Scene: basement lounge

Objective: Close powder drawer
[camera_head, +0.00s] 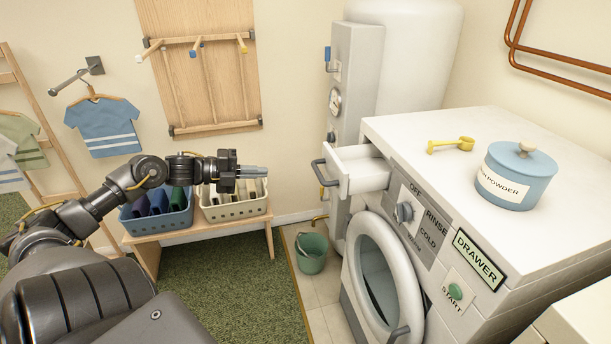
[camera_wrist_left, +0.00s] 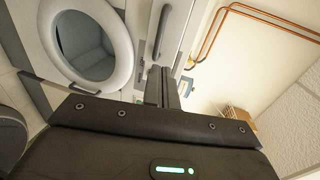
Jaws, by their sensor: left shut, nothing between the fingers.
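The powder drawer (camera_head: 362,177) is a white box pulled out from the upper left of the white washing machine (camera_head: 460,130). Its grey handle (camera_head: 320,174) faces left. My left gripper (camera_head: 264,172) is shut and empty, pointing right, to the left of the handle with a visible gap in the head view. In the left wrist view the shut fingers (camera_wrist_left: 167,86) show below the drawer's handle (camera_wrist_left: 161,33). My right gripper is not in view.
The round washer door (camera_head: 378,270) stands open below the drawer. A yellow scoop (camera_head: 451,144) and a blue powder tin (camera_head: 516,178) are on top of the machine. A green bucket (camera_head: 312,254) stands on the floor. Two baskets sit on a wooden bench (camera_head: 196,232) behind my arm.

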